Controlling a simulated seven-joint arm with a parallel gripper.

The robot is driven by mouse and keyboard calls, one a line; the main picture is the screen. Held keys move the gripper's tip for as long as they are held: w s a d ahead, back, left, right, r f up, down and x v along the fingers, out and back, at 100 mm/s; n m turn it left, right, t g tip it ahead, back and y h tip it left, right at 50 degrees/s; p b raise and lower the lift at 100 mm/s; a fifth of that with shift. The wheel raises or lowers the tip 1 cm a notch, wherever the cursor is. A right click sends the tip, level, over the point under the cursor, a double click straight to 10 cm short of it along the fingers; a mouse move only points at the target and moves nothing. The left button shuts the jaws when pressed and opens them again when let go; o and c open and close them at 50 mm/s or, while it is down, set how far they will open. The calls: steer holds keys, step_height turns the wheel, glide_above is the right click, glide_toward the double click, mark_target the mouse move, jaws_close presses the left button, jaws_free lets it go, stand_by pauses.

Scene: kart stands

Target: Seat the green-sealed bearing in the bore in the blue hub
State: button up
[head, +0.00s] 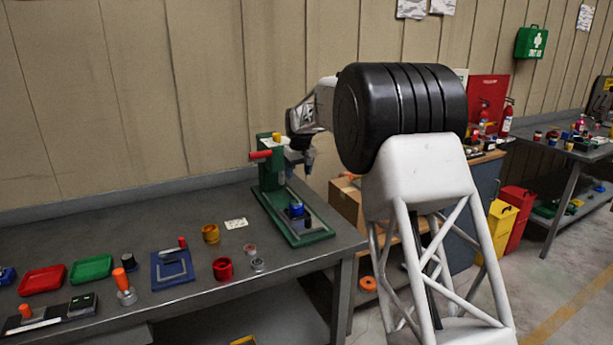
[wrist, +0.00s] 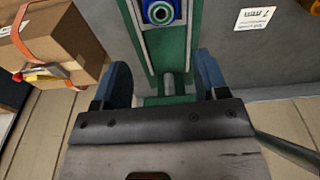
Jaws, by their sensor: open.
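The blue hub (head: 296,210) stands on the green base of a press in the head view. It also shows at the top edge of the wrist view (wrist: 147,16), partly cut off. A green ring with a pale centre, seemingly the green-sealed bearing (wrist: 160,13), shows within the hub's outline. I cannot tell how deep it sits in the bore. My gripper (wrist: 163,72) is open, with its two blue-grey fingers apart and nothing between them. In the head view my gripper (head: 307,160) is beside the press column, above and behind the hub.
The green press (head: 270,175) with its red handle (head: 260,155) stands close to my gripper. Two small rings (head: 249,248) (head: 257,265), a red cup (head: 222,269) and a yellow cup (head: 210,234) lie left of it. A cardboard box (wrist: 55,45) is beyond the bench.

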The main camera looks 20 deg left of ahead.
stand_by(0.3)
steer(key=s+d+r+m, duration=0.1)
steer(key=s+d+r, duration=0.35)
steer(key=d, duration=0.55)
steer(key=s+d+r+m, duration=0.1)
steer(key=s+d+r, duration=0.4)
steer(key=d, duration=0.4)
steer(key=s+d+r+m, duration=0.2)
steer(key=s+d+r, duration=0.2)
steer(key=s+d, duration=0.45)
steer(key=s+d+r+m+t, duration=0.1)
steer(key=s+d+m, duration=0.1)
steer(key=s+d, duration=1.15)
steer(key=s+d+f+m, duration=0.1)
steer(key=s+d+f, duration=0.2)
steer(key=s, duration=0.7)
steer(key=s+d+f+m, duration=0.1)
steer(key=s+d+f, duration=0.3)
steer(key=s, duration=0.6)
steer(key=s+d+f+m+h, duration=0.1)
steer(key=s+d+f, duration=0.3)
steer(key=s+d, duration=0.3)
steer(key=s, duration=0.3)
steer(key=shift+s+d+m+t, duration=0.3)
steer(key=shift+d, duration=0.05)
